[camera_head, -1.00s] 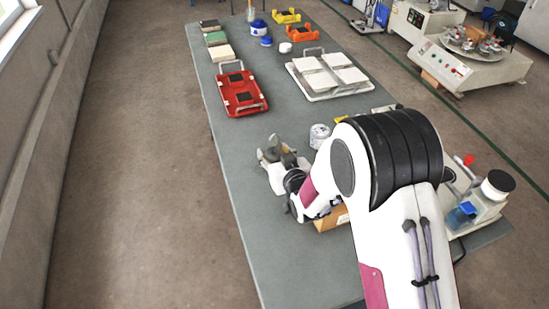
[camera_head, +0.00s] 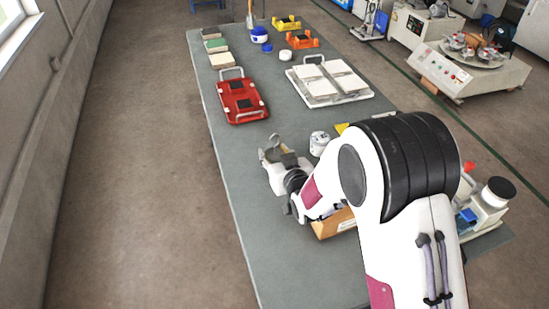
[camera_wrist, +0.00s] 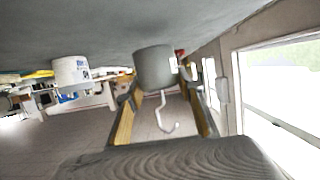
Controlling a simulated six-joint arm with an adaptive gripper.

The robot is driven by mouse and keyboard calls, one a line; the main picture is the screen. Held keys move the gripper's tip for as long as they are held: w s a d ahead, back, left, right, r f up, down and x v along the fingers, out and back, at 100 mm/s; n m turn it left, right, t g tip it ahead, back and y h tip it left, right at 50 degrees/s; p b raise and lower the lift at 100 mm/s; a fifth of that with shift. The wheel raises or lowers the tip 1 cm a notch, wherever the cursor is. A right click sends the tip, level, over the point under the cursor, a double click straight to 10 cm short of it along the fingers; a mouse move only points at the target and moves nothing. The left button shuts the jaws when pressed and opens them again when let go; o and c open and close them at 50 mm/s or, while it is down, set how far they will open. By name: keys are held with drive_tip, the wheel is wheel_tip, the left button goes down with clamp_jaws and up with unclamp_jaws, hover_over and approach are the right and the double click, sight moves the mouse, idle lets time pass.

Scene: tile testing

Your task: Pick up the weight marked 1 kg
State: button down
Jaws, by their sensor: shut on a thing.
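A grey cylindrical weight (camera_wrist: 155,68) with a thin pale hook shows between the fingers in the wrist view, which sees the table surface at the top. No marking can be read on it. My gripper (camera_wrist: 163,100) is shut on the weight, one finger on each side of it near the hook. In the head view my gripper (camera_head: 277,149) is low over the near left part of the table (camera_head: 255,255). The weight is mostly hidden there by the fingers. I cannot tell whether it touches the table.
A white jar (camera_head: 319,142) stands just right of my gripper and also shows in the wrist view (camera_wrist: 71,70). A red tray (camera_head: 241,98) and white tiles (camera_head: 342,76) lie farther back. The table's front left is clear.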

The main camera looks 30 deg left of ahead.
drive_tip(key=shift+w+r, duration=0.1)
drive_tip(key=shift+r, duration=3.8)
